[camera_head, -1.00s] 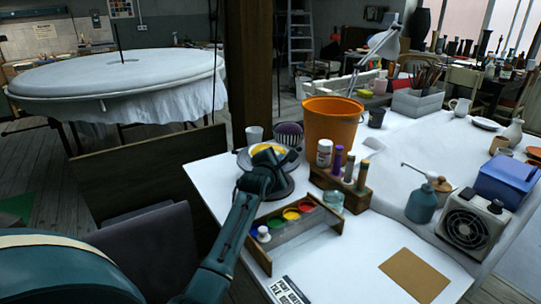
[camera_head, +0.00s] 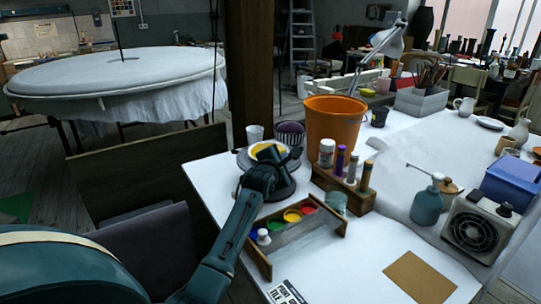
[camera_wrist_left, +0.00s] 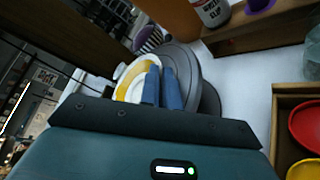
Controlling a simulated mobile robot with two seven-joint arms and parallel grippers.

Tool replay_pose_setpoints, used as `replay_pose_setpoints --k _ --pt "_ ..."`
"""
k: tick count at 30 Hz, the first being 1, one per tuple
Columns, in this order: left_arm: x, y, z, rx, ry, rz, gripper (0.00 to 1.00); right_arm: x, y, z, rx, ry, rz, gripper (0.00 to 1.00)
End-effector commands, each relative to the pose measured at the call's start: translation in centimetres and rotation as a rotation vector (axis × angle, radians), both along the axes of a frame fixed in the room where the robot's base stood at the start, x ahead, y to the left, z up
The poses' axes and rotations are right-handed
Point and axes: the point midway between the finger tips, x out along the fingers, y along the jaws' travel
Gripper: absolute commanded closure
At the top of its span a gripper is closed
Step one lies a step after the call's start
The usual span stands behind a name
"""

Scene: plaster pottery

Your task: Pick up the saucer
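The saucer (camera_head: 258,148), white with a yellow centre, sits at the left end of the white table, over a dark grey round turntable (camera_head: 284,190). The wrist view shows the saucer (camera_wrist_left: 125,87) left of and behind the fingers, with the grey disc (camera_wrist_left: 188,60) beyond. My left gripper (camera_head: 280,153) is at the saucer. In the wrist view its two blue fingers (camera_wrist_left: 161,82) are close together at the saucer's right rim and appear closed on it. The fingers hide part of the rim, and I cannot tell whether the saucer is lifted. My right gripper is not in view.
A white cup (camera_head: 254,134), a striped round pot (camera_head: 290,134) and an orange bucket (camera_head: 334,122) stand behind the saucer. A wooden bottle rack (camera_head: 343,188) and a paint tray (camera_head: 297,232) are to the right and in front. Bare tabletop lies near the brown sheet (camera_head: 420,277).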

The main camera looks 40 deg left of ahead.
Motion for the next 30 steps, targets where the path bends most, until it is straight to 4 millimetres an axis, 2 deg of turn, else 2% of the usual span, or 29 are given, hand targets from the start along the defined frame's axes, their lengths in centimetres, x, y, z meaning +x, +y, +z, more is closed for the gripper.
replay_pose_setpoints --k 4,7,15,19,24,30 --pt "0.0 0.0 0.2 -0.001 -0.002 0.000 1.00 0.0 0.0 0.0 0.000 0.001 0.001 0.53" --pt "0.1 0.0 1.3 -0.002 -0.003 0.000 1.00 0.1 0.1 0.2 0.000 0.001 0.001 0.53" --pt "0.1 -0.1 6.8 -0.003 -0.007 0.000 1.00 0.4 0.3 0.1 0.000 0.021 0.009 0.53" --pt "0.1 0.0 8.8 -0.001 -0.005 -0.001 1.00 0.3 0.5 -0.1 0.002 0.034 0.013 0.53" --pt "0.0 0.0 10.0 -0.001 -0.002 0.000 1.00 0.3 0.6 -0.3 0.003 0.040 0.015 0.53" --pt "-0.1 -0.1 9.9 0.001 0.000 -0.002 1.00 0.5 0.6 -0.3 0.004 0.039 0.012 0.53"
